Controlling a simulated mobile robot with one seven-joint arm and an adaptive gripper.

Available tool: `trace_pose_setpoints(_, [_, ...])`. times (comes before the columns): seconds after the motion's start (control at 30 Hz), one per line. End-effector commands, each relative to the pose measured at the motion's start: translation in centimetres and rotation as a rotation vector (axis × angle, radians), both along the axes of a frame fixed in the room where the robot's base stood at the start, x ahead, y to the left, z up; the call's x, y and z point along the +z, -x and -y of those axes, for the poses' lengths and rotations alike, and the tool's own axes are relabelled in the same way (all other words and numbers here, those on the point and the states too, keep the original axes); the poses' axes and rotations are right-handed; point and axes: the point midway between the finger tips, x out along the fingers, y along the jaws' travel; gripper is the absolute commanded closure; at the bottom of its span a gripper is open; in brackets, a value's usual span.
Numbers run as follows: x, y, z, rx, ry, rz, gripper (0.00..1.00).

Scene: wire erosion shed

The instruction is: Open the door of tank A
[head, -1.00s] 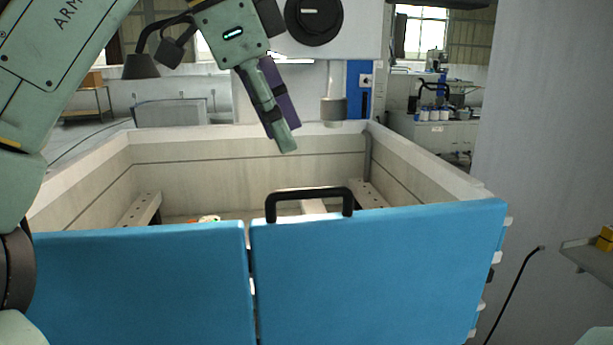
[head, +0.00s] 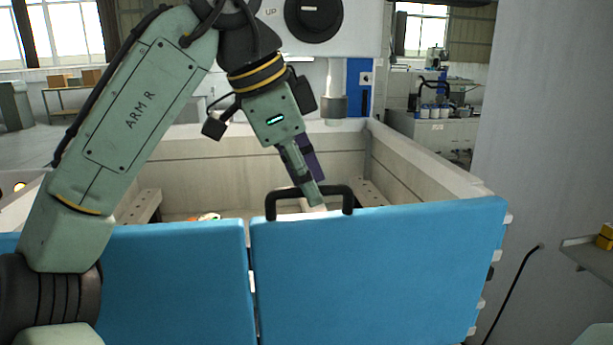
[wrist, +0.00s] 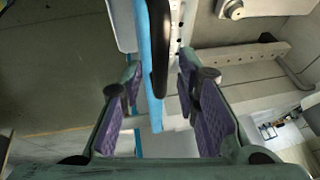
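The tank front has two blue panels, a right one with the handle (head: 385,275) and a left one (head: 180,280); no tank letter is legible. The black handle (head: 347,198) stands up from the top edge of the right panel. My gripper (head: 316,190) is angled down at the handle, its tips overlapping it in the head view. In the wrist view my gripper (wrist: 160,75) is open, purple-padded fingers apart. The black handle (wrist: 160,50) and the blue panel edge (wrist: 146,70) show between the fingers. I cannot see contact with the handle.
Behind the panels is an open tank with pale walls (head: 430,165) and slotted rails (head: 375,193). A machine head with a black dial (head: 314,20) hangs above it. A grey wall (head: 545,120) and a shelf (head: 590,255) stand at the right.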

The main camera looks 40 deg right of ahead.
Motion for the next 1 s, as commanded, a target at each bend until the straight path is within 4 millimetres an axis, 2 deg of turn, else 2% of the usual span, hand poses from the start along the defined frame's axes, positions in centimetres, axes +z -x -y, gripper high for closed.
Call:
trace_pose_setpoints(0.4, [0.02, -0.01, -0.02, 0.000, 0.000, 0.000, 1.00])
trace_pose_setpoints(1.0, [0.04, -0.01, -0.01, 0.000, 0.001, 0.001, 1.00])
